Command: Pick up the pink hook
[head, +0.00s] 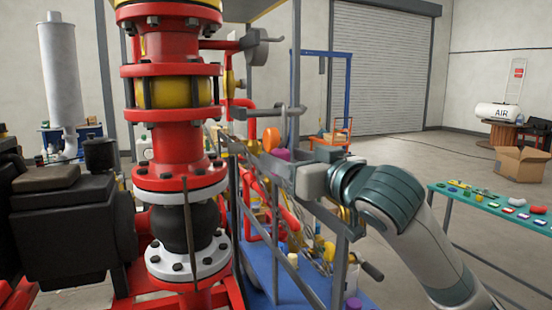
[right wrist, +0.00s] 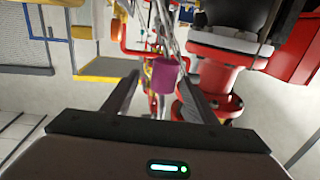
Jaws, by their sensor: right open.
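My right gripper (head: 283,165) reaches in from the right, beside the red pump column, with its fingers pointing left. In the right wrist view the gripper (right wrist: 160,80) is open, its two dark fingers spread wide. A magenta-purple piece (right wrist: 165,75) shows between the fingertips in that view; it looks like a short cylinder, and I cannot tell its depth. A purple piece (head: 281,154) also shows right by the fingers in the head view, partly covered. No clear hook shape shows, so I cannot tell whether this is the pink hook. My left gripper is not in view.
The red pump column (head: 175,140) stands close on the left. Grey rails and red pipes crowd around my gripper above a blue base (head: 265,270). A green table (head: 480,203) with small coloured items and a cardboard box (head: 522,163) stand at right. Open floor lies between.

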